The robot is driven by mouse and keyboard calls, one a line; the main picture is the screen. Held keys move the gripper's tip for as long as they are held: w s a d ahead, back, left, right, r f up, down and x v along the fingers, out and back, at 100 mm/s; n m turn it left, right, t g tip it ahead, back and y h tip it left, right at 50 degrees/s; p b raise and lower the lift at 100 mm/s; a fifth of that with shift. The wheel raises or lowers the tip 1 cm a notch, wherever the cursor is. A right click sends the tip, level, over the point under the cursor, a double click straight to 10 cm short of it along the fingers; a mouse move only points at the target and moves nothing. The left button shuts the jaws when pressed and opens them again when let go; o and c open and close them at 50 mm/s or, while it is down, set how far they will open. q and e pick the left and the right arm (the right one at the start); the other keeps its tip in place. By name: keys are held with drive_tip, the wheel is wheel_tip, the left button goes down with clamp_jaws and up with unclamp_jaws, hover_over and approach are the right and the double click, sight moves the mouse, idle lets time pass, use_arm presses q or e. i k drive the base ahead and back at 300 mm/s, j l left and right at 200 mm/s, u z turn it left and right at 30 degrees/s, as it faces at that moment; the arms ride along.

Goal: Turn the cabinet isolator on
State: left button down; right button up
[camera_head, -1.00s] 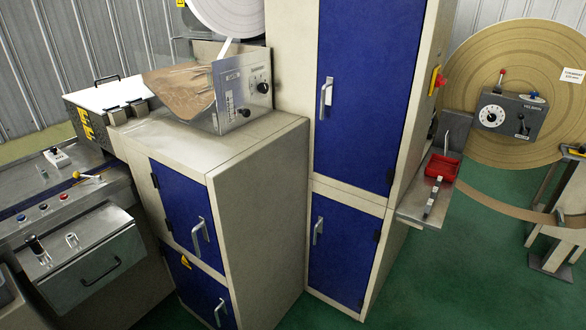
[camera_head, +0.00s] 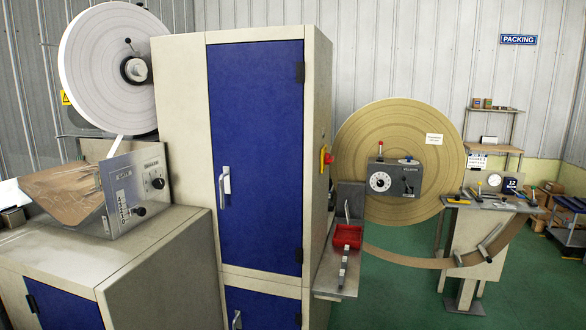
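The tall cabinet (camera_head: 183,130) is cream with blue doors and stands in the middle of the head view. The isolator (camera_head: 327,158), a red handle on a yellow plate, sits on the cabinet's right side wall, about halfway up the upper door. I see it at a steep angle, so its handle position is hard to tell. Neither of my grippers is in view.
A steel shelf (camera_head: 326,280) with a red tray (camera_head: 347,237) juts out below the isolator. A large brown reel (camera_head: 395,125) with a grey control box stands behind it. A low cabinet (camera_head: 150,262) stands at the left. Green floor (camera_head: 400,290) is open at the right.

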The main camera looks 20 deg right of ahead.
sight(328, 157)
drive_tip(key=z, duration=0.85)
drive_tip(key=i+l+z, duration=0.4)
drive_tip(key=i, duration=0.15)
drive_tip(key=i+z, duration=0.4)
drive_tip(key=i, duration=0.15)
drive_tip(key=i+z, duration=0.4)
drive_tip(key=i, duration=0.15)
drive_tip(key=i+l+u, duration=0.1)
drive_tip(key=i+u, duration=0.3)
drive_tip(key=i, duration=0.15)
drive_tip(key=i+l+u, duration=0.25)
drive_tip(key=i+u, duration=0.35)
drive_tip(key=u, duration=0.25)
drive_tip(key=i+l+u, duration=0.2)
drive_tip(key=u, duration=0.3)
drive_tip(key=i+l+u, duration=0.15)
drive_tip(key=u, duration=0.3)
drive_tip(key=i+l+u, duration=0.1)
drive_tip(key=l+u, duration=0.35)
drive_tip(key=j, duration=0.1)
